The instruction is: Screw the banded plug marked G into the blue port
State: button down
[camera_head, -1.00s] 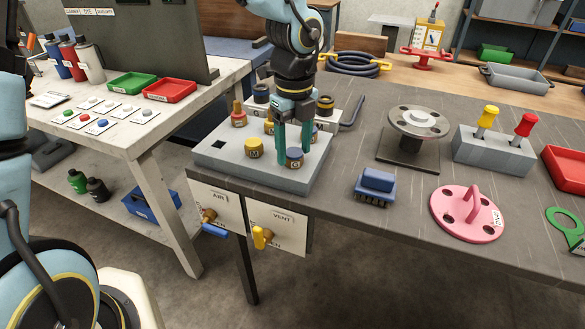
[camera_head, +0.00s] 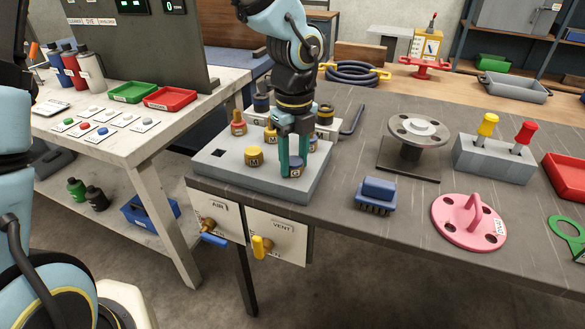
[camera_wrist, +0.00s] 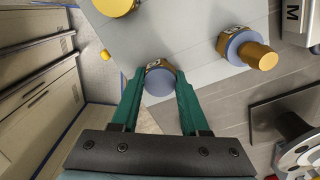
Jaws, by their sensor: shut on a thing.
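The banded plug marked G (camera_head: 295,170) has a blue round top and a brown lettered body. It stands at the front right of the grey block (camera_head: 225,176). My gripper (camera_head: 293,168) points down over it, with its teal fingers shut on its sides. In the wrist view the plug's blue top (camera_wrist: 160,82) sits between the fingertips, and its brown lettered side shows behind. I cannot make out the blue port; the plug and fingers hide what lies beneath them.
A yellow-topped plug marked M (camera_head: 254,156) stands left of my gripper, and an orange-topped plug (camera_head: 238,124) is behind it. A blue brush (camera_head: 377,194), a flanged spool (camera_head: 418,130) and a pink plate (camera_head: 466,222) lie to the right. Yellow and blue valve handles stick out below the table edge.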

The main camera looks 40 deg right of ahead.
aim_at(294, 160)
jog(key=shift+r, duration=0.1)
notch_tip(294, 160, up, 5)
jog(key=p, duration=0.5)
dwell(0.3)
